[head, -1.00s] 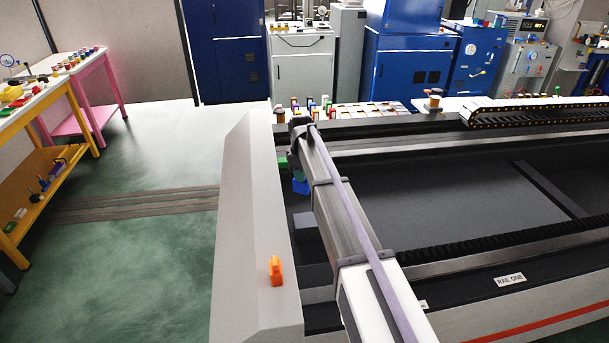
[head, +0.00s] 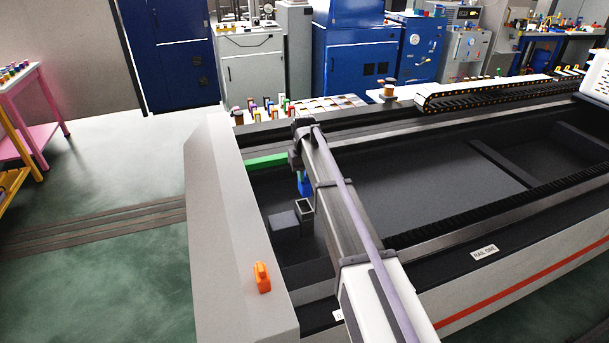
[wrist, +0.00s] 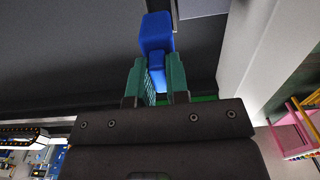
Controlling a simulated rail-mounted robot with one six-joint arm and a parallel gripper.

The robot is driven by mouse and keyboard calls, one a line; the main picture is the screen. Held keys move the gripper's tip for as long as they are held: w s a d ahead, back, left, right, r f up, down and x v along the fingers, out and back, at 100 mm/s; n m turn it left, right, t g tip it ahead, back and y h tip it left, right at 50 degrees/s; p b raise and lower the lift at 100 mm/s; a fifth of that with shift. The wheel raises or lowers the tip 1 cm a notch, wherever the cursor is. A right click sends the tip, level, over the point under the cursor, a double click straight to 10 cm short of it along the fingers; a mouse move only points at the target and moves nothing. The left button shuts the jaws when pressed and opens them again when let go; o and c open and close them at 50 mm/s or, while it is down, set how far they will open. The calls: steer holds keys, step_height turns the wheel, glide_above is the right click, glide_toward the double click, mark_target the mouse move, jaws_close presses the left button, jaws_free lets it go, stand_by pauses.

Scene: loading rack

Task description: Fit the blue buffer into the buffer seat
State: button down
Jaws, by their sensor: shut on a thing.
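The blue buffer (wrist: 158,33) is held between the green fingers of my gripper (wrist: 157,72) in the wrist view. In the head view the blue buffer (head: 304,186) hangs below the end of my arm, inside the dark trough. A dark, square, open-topped socket with a pale rim (head: 305,206), which looks like the buffer seat, stands just below the buffer in the picture. I cannot tell whether the two touch. My arm hides most of the gripper in the head view.
A dark block (head: 285,222) stands beside the socket. A green bar (head: 266,160) lies along the trough's far left. The grey end wall (head: 225,220) carries an orange piece (head: 262,278). Several small coloured items stand behind the far rail. The trough floor (head: 420,175) is clear to the right.

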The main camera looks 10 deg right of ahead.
mark_target(304, 196)
steer(key=shift+f+b, duration=4.05)
steer(key=shift+f, duration=0.2)
steer(key=shift+f+b, duration=0.6)
steer(key=c, duration=1)
jaws_free()
steer(key=shift+c, duration=0.2)
steer(key=shift+r, duration=0.15)
step_height(304, 196, up, 11)
steer(key=p, duration=1.1)
steer(key=shift+f, duration=0.2)
steer(key=s+f+m+b, duration=0.1)
steer(key=s+f+b, duration=0.1)
steer(key=s, duration=3.3)
steer(key=shift+f+m+b, duration=0.25)
steer(key=shift+m+b, duration=0.05)
